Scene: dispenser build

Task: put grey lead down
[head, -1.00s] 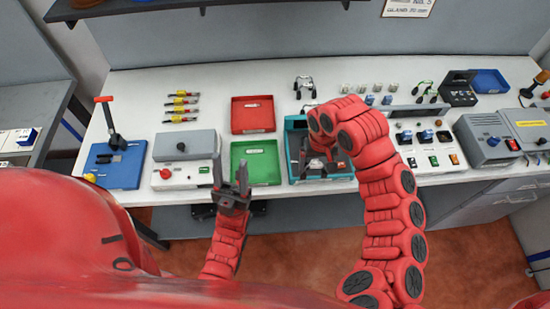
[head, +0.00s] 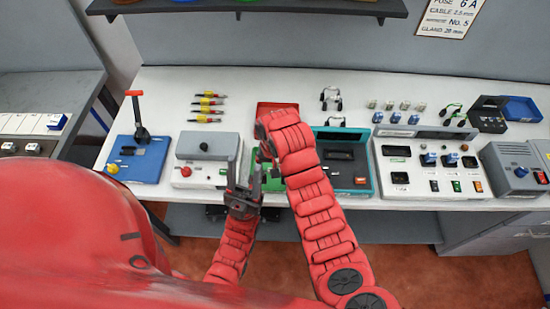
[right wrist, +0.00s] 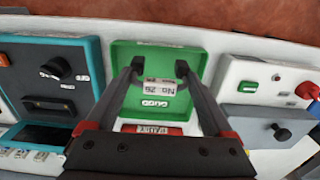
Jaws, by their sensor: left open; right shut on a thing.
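My right gripper (right wrist: 159,72) is shut on the grey lead, whose pale label reading No. 26 (right wrist: 158,88) shows between the fingers in the right wrist view. It is over the green tray (right wrist: 148,110); I cannot tell whether the lead touches the tray floor. In the head view my right arm hides the lead and most of the green tray (head: 276,184). My left gripper (head: 244,172) is open and empty, fingers up, in front of the bench's near edge.
A red tray (head: 268,106) lies behind the green one. A teal-edged unit (head: 361,160) stands to its right, a grey-lidded white box (head: 208,147) to its left. A blue base with a lever (head: 135,160) is farther left. Several yellow-red leads (head: 207,109) lie behind.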

